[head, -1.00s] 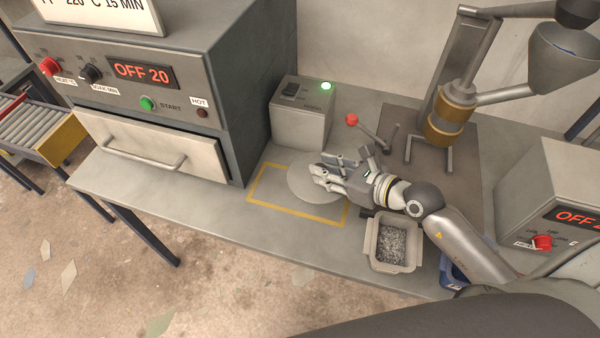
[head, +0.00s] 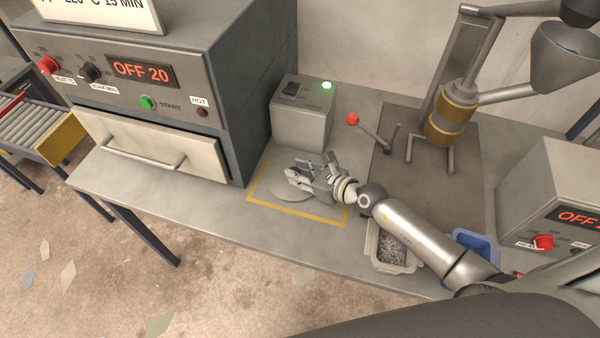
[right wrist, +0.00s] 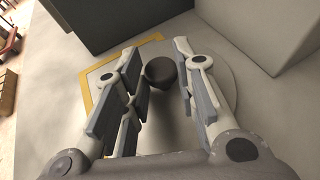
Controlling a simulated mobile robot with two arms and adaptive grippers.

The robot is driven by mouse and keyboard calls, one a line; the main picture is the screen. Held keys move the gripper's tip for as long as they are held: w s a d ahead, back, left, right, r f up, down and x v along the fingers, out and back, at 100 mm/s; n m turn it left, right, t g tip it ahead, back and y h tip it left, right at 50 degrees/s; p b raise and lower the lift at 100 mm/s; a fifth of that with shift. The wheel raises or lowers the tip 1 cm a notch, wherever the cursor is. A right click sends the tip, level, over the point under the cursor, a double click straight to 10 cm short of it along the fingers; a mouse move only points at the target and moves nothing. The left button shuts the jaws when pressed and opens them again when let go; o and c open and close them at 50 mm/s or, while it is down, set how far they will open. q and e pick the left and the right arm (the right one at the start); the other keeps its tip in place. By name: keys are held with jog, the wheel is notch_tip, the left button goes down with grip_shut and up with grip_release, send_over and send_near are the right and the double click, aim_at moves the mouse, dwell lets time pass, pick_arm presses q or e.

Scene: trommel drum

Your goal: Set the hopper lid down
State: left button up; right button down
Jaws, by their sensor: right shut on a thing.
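The hopper lid (head: 285,194) is a flat grey disc inside the yellow outlined area (head: 318,219) on the bench. It also shows in the right wrist view (right wrist: 228,88), with a dark round knob (right wrist: 160,72) between the fingers. My right gripper (head: 297,175) is over the lid and shut on its knob. The gripper hides part of the disc in the head view. The lid looks level and low, at or just above the bench; I cannot tell if it touches. My left gripper is not in view.
A grey box with a green light (head: 303,112) stands behind the outline, and the oven (head: 190,90) is to the left. A red-knobbed lever (head: 372,133) is to the right. A bin of grey flakes (head: 393,250) and a blue bin (head: 475,247) are near my right arm.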

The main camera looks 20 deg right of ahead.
jog(key=c, duration=1.2)
grip_release()
jog(key=shift+f, duration=0.1)
jog(key=shift+o, duration=0.2)
jog(key=v, duration=1.1)
jog(key=shift+s+d+r, duration=0.25)
jog(key=shift+s+r, duration=0.1)
jog(key=shift+s, duration=0.05)
